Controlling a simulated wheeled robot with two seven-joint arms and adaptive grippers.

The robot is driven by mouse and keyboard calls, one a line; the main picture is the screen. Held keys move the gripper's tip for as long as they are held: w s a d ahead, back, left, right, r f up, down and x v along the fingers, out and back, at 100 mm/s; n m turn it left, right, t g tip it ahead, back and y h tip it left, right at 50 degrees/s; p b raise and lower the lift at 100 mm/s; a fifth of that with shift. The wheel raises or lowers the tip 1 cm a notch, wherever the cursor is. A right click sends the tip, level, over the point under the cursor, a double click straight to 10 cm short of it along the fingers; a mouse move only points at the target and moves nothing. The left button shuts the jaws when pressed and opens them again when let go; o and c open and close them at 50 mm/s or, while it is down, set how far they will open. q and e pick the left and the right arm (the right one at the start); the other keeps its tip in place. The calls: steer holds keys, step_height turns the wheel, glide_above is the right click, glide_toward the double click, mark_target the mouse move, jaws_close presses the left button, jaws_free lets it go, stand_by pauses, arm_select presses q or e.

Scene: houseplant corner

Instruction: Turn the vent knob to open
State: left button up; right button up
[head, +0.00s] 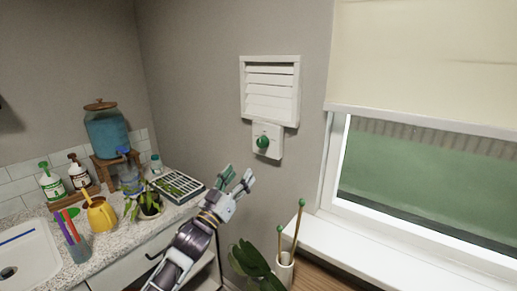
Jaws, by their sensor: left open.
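The green vent knob (263,142) sits on a small white plate (267,153) on the grey wall. The white louvred vent (270,90) is directly above the plate, and its slats look tilted. My left gripper (237,179) is below and to the left of the knob, apart from it. Its fingers are spread and empty, with green on the tips. My right gripper is not in view.
A counter at left holds a blue water dispenser (106,131), a yellow watering can (100,214), a potted plant (149,206) and a slotted tray (178,186). A leafy plant and a pot with green-tipped stakes (285,268) stand below the knob. A window (430,185) is at right.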

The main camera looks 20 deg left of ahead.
arm_select(q)
steer(key=shift+n, duration=0.4)
steer(key=shift+w, duration=0.15)
glide_toward(260, 144)
steer(key=shift+p+x, duration=0.85)
steer(key=shift+x, duration=3.3)
steer(key=shift+w+d, duration=0.1)
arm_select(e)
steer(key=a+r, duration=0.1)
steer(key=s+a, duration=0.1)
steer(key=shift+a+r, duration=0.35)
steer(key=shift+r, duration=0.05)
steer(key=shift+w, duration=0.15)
